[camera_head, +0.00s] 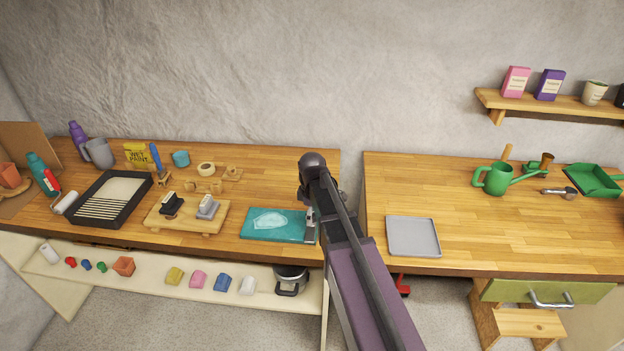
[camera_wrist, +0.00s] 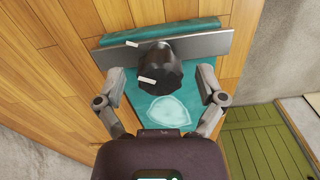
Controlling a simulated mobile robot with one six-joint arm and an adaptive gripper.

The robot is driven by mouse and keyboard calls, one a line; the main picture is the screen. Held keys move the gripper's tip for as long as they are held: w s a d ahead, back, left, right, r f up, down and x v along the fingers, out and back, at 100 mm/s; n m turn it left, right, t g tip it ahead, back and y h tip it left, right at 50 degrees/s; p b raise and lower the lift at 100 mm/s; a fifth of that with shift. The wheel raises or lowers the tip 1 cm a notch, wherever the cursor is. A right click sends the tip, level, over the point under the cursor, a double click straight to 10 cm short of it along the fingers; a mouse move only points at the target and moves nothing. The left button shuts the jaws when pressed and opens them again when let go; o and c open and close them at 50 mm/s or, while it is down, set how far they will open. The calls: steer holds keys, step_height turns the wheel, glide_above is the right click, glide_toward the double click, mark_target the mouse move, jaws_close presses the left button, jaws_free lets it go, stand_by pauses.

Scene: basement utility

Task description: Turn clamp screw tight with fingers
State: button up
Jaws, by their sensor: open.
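A black ridged knob, the clamp screw (camera_wrist: 160,62), sits on a grey metal clamp bar (camera_wrist: 208,45) in the wrist view. The bar lies across a teal board (camera_wrist: 118,92) with a pale patch on it. The knob carries a white mark, and another white mark shows at the bar's left part. My gripper (camera_wrist: 160,80) is open, with one grey finger on each side of the knob; gaps show between fingers and knob. In the head view, the teal board (camera_head: 258,231) lies at the left bench's front right corner, and my arm hides most of the clamp.
A wooden block with two brushes (camera_head: 160,222) and a black tray (camera_head: 88,215) stand left of the board. A gap separates the left bench from the right bench (camera_head: 470,240), which holds a grey tray (camera_head: 413,252) and a green watering can (camera_head: 495,180).

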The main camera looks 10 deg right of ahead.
mark_target(313, 216)
steer(key=n, duration=0.5)
step_height(313, 216, up, 14)
steer(key=p, duration=1.3)
steer(key=shift+p, duration=0.4)
steer(key=shift+f, duration=0.15)
steer(key=s+f+m+b, duration=0.3)
steer(key=s+m, duration=0.5)
steer(key=m, duration=0.1)
steer(key=s+d+f+m+b, duration=0.1)
steer(key=s+f+m+b, duration=0.3)
steer(key=s+m, duration=0.4)
steer(key=shift+f+m+b, duration=0.25)
steer(key=shift+m+b, duration=0.05)
steer(key=shift+m, duration=0.3)
